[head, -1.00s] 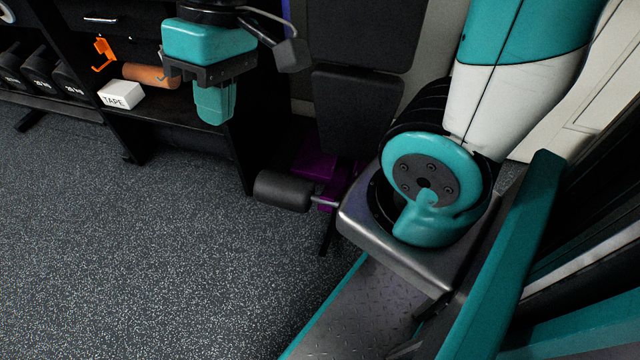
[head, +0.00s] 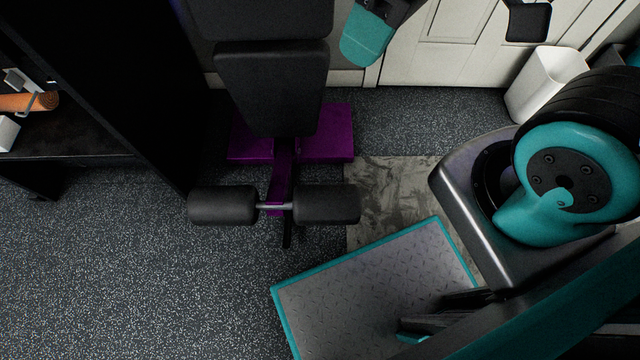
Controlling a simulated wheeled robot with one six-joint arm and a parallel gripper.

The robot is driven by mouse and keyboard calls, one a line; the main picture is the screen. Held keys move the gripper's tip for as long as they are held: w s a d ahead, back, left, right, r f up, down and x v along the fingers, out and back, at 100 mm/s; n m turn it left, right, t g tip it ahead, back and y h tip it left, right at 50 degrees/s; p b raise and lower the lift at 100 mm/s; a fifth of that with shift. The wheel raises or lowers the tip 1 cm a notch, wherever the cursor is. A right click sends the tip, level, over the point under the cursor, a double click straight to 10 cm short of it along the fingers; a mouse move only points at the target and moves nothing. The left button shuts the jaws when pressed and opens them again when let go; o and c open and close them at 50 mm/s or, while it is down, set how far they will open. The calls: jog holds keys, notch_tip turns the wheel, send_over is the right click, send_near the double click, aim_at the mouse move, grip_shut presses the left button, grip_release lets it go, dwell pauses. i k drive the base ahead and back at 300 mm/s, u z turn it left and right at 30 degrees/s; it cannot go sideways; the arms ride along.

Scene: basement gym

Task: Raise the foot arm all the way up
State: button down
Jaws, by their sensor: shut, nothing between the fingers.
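The foot arm is a thin metal bar (head: 274,206) with a black foam roller (head: 222,205) on its left end and another (head: 327,205) on its right end. It sits low, at the front of a bench with a purple frame (head: 281,175) and black pads (head: 272,88). My gripper (head: 366,42) is at the top of the head view, partly cut off by the edge. Its teal fingers are together and empty. In the picture it is above and right of the right roller, with a clear gap, touching nothing.
A dark shelf unit (head: 100,90) stands close on the left, with an orange-brown roll (head: 28,102) on it. A white bin (head: 545,82) and a white door (head: 445,45) are at the back right. Speckled floor (head: 130,285) is free at the front left.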

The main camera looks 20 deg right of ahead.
aim_at(311, 205)
jog(key=z, duration=3.1)
jog(key=k, duration=2.85)
jog(key=u, duration=0.1)
